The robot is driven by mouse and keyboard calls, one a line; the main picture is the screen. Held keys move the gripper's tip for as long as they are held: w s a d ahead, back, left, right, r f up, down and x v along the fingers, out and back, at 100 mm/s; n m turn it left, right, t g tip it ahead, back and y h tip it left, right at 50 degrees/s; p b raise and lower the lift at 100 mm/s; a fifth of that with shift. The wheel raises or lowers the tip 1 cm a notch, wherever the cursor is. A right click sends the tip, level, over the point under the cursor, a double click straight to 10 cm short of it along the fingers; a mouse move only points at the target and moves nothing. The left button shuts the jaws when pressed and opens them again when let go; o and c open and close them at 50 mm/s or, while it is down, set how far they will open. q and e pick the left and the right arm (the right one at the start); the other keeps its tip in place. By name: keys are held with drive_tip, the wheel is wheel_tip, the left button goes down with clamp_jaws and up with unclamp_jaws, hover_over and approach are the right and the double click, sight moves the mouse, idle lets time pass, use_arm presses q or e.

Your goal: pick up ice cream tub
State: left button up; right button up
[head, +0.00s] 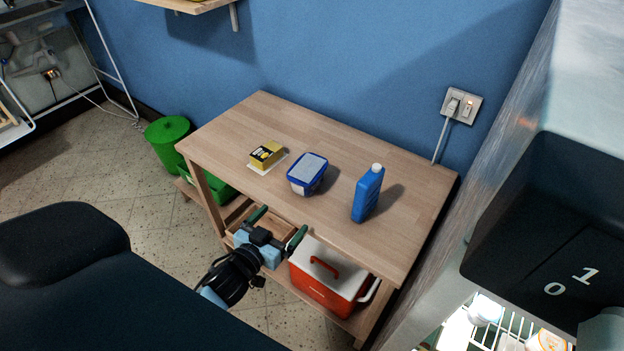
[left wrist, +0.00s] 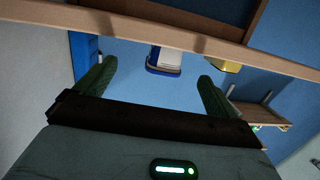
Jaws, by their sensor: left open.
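The ice cream tub (head: 307,174), blue with a pale lid, stands upright on the wooden table near its middle. It also shows in the left wrist view (left wrist: 165,62), beyond and between my fingers. My left gripper (head: 278,226) is open and empty, its green fingers apart, by the front edge of the table. The fingers also show in the left wrist view (left wrist: 157,75). The gripper is short of the tub and does not touch it. My right gripper is not in view.
On the table (head: 240,125), a yellow box (head: 266,154) is left of the tub and a blue bottle (head: 367,194) is right. A red and white cooler (head: 322,285) is on the lower shelf. A green bin (head: 168,140) stands left. The table's back is clear.

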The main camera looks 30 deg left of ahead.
sight(297, 182)
use_arm(q)
drive_tip(key=shift+t, duration=0.8)
drive_tip(key=w+r, duration=0.2)
drive_tip(key=w, duration=0.1)
drive_tip(key=w+a+r, duration=0.1)
drive_tip(key=w, duration=0.1)
drive_tip(key=shift+w+a+r+b, duration=0.1)
drive_tip(key=shift+w+b, duration=0.05)
drive_tip(key=shift+b, duration=0.25)
drive_tip(key=shift+w+r, duration=0.2)
drive_tip(key=shift+w, duration=1.3)
drive_tip(key=shift+w+a+f, duration=0.1)
drive_tip(key=shift+w+f, duration=0.1)
drive_tip(key=shift+w, duration=1.1)
drive_tip(key=shift+w+f, duration=0.2)
drive_tip(key=shift+w, duration=1.05)
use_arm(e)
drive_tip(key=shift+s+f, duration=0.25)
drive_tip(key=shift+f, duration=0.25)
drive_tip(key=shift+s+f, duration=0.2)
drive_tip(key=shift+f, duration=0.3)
use_arm(q)
drive_tip(key=c, duration=0.9)
drive_tip(key=shift+c, duration=0.4)
drive_tip(key=shift+r, duration=0.2)
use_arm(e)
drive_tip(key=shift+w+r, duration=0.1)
